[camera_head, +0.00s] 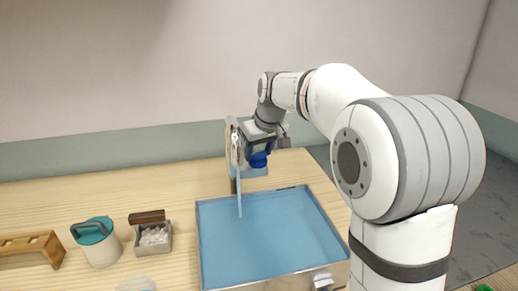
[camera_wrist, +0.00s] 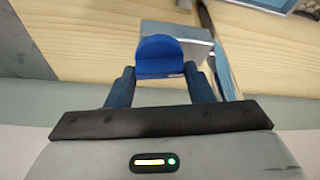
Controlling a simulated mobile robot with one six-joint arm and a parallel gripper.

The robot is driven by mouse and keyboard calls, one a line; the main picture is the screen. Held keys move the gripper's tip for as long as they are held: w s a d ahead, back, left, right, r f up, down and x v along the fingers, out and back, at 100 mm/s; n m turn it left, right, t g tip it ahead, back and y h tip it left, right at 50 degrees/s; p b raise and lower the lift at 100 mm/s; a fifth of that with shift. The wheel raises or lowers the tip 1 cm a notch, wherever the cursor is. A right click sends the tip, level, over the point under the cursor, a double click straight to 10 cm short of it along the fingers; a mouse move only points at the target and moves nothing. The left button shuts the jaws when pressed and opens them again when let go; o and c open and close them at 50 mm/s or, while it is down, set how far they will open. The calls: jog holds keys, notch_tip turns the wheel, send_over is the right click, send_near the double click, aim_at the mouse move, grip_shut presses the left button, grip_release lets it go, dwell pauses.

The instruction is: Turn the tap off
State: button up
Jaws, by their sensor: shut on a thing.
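The tap (camera_head: 232,150) stands at the back left of the sink (camera_head: 203,250), with its tall curved spout over the basin. A thin pale-blue stream (camera_head: 240,200) runs from the spout down into the sink. My gripper (camera_head: 260,150) is at the tap, just right of the spout. In the wrist view, the rounded blue tap handle (camera_wrist: 160,50) sits between the blue fingers of my gripper (camera_wrist: 161,76), which is shut on it. A grey block-like part of the tap shows behind the handle. The finger contact is partly hidden in the head view.
A wooden rack (camera_head: 30,248), a teal-lidded jug (camera_head: 100,245) and a small box of white pieces (camera_head: 153,238) stand on the wooden counter (camera_head: 150,190) to the left. A wall is close behind the tap.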

jog(key=shift+a+m+h+p, duration=0.1)
jog(key=shift+m+h+p, duration=0.3)
jog(key=shift+m, duration=1.1)
jog(key=o, duration=1)
jog(key=shift+r, duration=0.1)
jog(key=v, duration=0.7)
jog(key=shift+s+r, duration=0.3)
